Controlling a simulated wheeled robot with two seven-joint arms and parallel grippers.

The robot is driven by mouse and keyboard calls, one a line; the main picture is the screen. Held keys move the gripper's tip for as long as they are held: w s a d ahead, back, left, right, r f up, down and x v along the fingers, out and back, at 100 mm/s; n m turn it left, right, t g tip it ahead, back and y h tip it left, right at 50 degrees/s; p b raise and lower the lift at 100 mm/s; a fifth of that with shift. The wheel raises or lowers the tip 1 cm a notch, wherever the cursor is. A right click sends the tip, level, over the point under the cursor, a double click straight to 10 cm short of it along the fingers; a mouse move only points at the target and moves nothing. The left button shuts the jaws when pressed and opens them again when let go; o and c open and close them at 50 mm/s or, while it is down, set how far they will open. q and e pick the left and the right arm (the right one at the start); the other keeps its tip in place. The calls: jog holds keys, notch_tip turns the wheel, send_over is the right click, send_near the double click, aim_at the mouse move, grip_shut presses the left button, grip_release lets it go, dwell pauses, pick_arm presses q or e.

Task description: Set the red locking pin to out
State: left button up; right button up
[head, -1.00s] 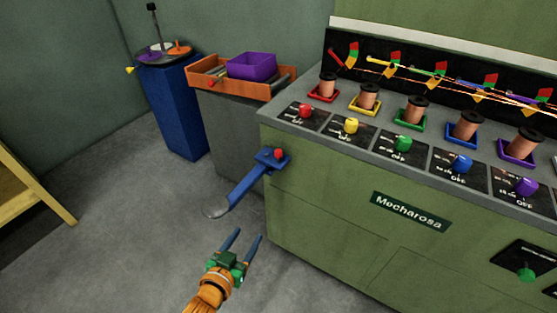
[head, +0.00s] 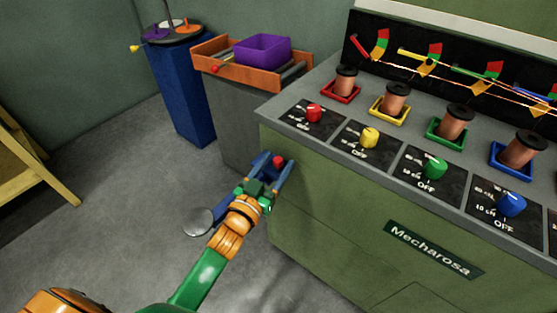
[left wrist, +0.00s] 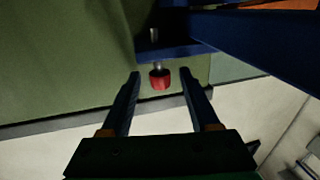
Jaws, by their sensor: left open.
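The red locking pin (head: 278,161) has a small red knob and sits at the blue bracket on the left end of the green machine. In the left wrist view the red knob (left wrist: 160,79) hangs on a short metal stem below a blue plate (left wrist: 180,52). My left gripper (head: 275,160) is open, with its two fingers on either side of the knob. In the left wrist view its fingertips (left wrist: 160,74) flank the knob with gaps on both sides. The blue lever is mostly hidden behind my gripper; its round grey end (head: 198,222) shows. My right gripper is not in view.
The green machine (head: 330,215) fills the right, with coloured knobs and copper spools on top. An orange tray (head: 235,75) with a purple bin (head: 263,50) stands behind. A blue pedestal (head: 183,95) stands at the back left.

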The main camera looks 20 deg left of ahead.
pick_arm(q)
jog(key=shift+w+d, duration=0.1)
jog(key=shift+w, duration=0.5)
jog(key=shift+s, duration=0.1)
grip_shut()
dwell(0.9)
